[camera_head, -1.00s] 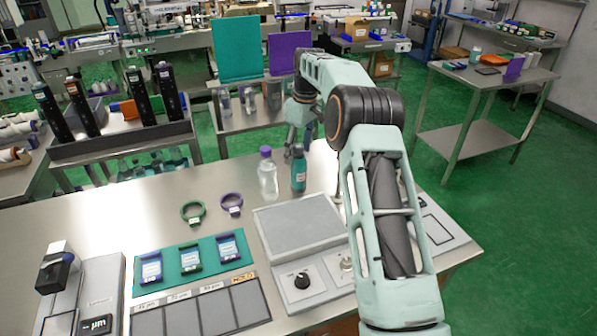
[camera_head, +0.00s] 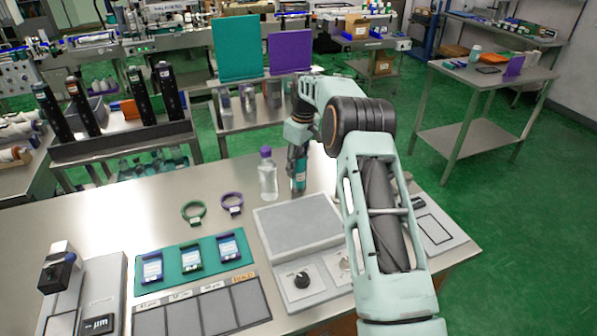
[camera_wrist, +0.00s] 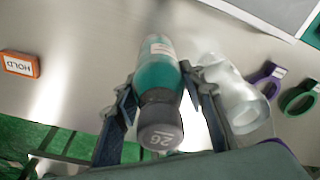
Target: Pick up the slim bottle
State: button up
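A slim bottle with a teal body and dark grey cap (camera_head: 299,183) stands on the steel table; my gripper hides its top in the head view. In the wrist view the bottle (camera_wrist: 157,72) lies between my two fingers, its cap marked "26" toward the camera. My gripper (camera_head: 297,165) is over the bottle from above, one finger on each side, close to its sides. In the wrist view my gripper (camera_wrist: 158,82) looks open, with narrow gaps beside the bottle; firm contact is not clear.
A clear bottle with a purple cap (camera_head: 267,175) stands just left of the teal one, close to one finger in the wrist view (camera_wrist: 236,98). Green (camera_head: 193,212) and purple (camera_head: 231,203) rings lie nearby. A grey pad (camera_head: 298,226) is in front. An orange HOLD block (camera_wrist: 20,65) shows too.

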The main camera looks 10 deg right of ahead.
jog(key=c, duration=0.8)
jog(key=shift+c, duration=0.2)
jog(key=shift+r, duration=0.15)
